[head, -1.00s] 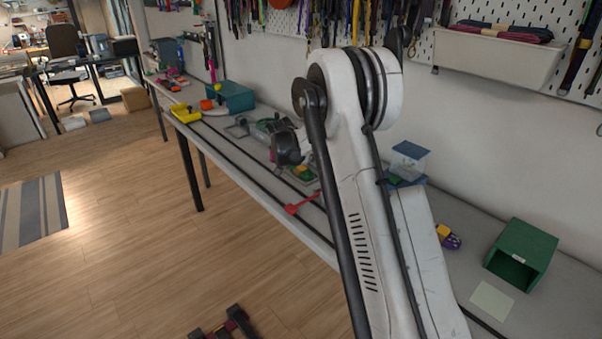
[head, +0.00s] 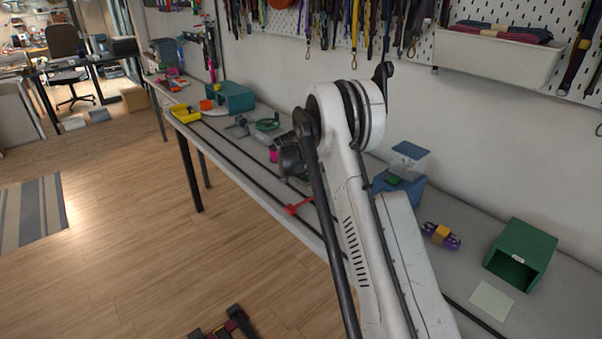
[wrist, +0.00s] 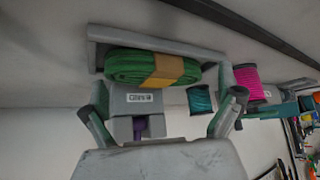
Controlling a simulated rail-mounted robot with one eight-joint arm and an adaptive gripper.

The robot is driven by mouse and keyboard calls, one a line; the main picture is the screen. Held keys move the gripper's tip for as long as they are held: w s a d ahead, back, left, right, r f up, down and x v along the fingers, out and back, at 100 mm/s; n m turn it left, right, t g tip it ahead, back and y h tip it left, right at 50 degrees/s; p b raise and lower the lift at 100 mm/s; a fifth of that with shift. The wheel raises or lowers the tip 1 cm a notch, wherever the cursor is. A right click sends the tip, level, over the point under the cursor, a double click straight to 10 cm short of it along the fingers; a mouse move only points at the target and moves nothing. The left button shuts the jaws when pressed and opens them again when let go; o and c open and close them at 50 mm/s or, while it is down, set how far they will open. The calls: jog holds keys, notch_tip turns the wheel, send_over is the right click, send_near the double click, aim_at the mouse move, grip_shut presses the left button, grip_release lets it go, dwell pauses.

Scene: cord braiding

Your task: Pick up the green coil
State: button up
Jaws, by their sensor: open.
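The green coil (wrist: 140,67) with a tan band around its middle lies in a grey holder (wrist: 205,54) with a white label, in the upper middle of the wrist view. My gripper (wrist: 168,95) is open, with one finger at each side of the lower part of the holder. The coil is just beyond the fingertips and not held. In the head view my arm hides most of the gripper, and I cannot tell the coil there for sure.
A teal spool (wrist: 200,99) and a magenta spool (wrist: 248,82) are close to the right finger. On the bench are a red tool (head: 298,206), a blue box (head: 402,187), a purple coil (head: 441,236) and an open green box (head: 522,256). The wall is close behind.

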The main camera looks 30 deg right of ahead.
jog(key=shift+c, duration=0.5)
jog(key=c, duration=1.1)
jog(key=shift+c, duration=0.2)
